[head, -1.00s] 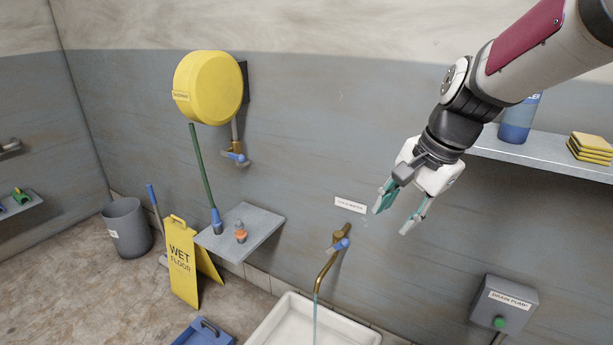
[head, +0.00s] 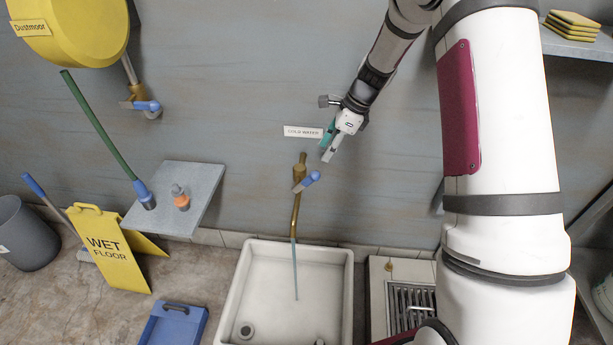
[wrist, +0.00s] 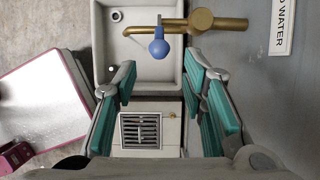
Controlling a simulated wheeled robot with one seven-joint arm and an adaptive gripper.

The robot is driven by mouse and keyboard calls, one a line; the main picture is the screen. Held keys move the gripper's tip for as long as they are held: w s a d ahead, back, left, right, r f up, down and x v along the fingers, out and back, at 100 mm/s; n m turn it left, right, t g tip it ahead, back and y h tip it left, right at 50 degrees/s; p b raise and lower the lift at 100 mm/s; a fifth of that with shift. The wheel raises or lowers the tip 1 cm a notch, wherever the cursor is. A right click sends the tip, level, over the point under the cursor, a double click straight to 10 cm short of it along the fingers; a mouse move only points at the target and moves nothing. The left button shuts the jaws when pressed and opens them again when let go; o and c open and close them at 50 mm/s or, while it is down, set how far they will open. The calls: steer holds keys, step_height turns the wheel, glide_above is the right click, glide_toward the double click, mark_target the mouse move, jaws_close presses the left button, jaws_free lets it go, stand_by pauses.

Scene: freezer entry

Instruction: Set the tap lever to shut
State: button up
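The cold-water tap is a brass spout (head: 297,205) on the wall with a blue lever (head: 307,182) angled up to the right. A stream of water (head: 295,268) runs from it into the white sink (head: 348,300). In the wrist view the blue lever (wrist: 159,44) stands out from the brass tap (wrist: 200,22), beyond my fingertips. My gripper (head: 328,148) is above and right of the lever, apart from it. In the wrist view its two teal-padded fingers (wrist: 162,85) are spread wide with nothing between them.
A "COLD WATER" label (head: 303,132) is on the wall above the tap. A second blue-handled tap (head: 147,106) hangs below a yellow reel (head: 72,30). A grey shelf (head: 200,188) juts out at left. A drain grate (head: 409,303) lies right of the sink.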

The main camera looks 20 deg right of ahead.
mark_target(310, 177)
steer(key=x, duration=1.3)
steer(key=shift+a+f, duration=0.1)
steer(key=shift+f, duration=0.1)
jaws_close()
